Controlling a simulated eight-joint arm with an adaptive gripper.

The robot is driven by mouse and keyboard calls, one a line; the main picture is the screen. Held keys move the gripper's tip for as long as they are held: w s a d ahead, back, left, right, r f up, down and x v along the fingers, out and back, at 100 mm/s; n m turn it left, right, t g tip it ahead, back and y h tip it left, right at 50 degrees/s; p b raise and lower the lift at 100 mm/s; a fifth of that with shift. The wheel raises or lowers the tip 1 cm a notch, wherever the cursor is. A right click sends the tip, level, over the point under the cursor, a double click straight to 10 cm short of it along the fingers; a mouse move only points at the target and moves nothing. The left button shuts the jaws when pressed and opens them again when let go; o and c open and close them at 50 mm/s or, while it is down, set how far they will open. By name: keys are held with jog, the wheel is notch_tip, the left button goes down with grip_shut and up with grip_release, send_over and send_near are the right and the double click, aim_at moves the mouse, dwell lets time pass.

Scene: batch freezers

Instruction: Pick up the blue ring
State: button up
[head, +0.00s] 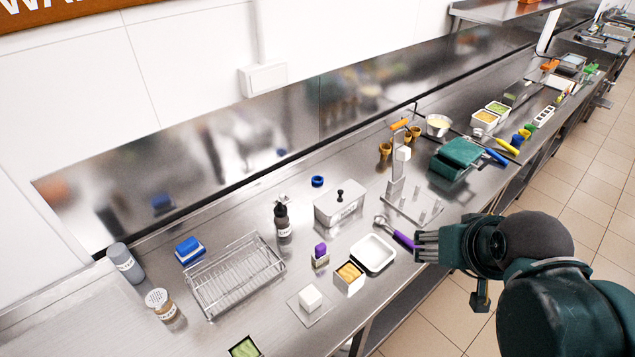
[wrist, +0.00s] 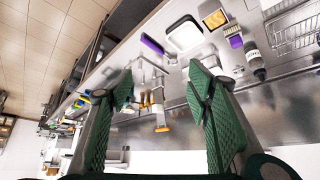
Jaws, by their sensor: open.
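I cannot make out the ring in the wrist view.
A purple-handled scoop (head: 402,240) and a white tray (head: 372,253) lie near my gripper. A stand with upright posts (head: 415,209) is behind it.

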jog(key=shift+c, duration=0.7)
jog(key=w+a+r+m+g, duration=0.1)
jog(key=w+a+r+m, duration=0.15)
jog(key=w, duration=0.65)
jog(key=w+a+r+m+g, duration=0.1)
jog(key=w+a+r, duration=0.25)
jog(key=w, duration=0.45)
jog(key=w+a+f+m+g, duration=0.1)
jog(key=w+a+m, duration=0.15)
jog(key=w, duration=0.55)
jog(key=w+a+f+m+g, duration=0.1)
jog(key=w+a, duration=0.3)
jog(key=w, duration=0.4)
jog(key=w+a+f+m+g, duration=0.1)
jog(key=w+a+f+m, duration=0.2)
jog(key=w+a+f, duration=0.6)
jog(key=w+a+f+m+g, duration=0.2)
jog(key=w+a+f+m, duration=0.1)
jog(key=w+a+f, duration=0.6)
jog(key=w+f, duration=0.4)
jog(key=f, duration=0.4)
jog(key=shift+a+m+p, duration=0.3)
jog(key=shift+f, duration=0.2)
jog(key=shift+f, duration=1.15)
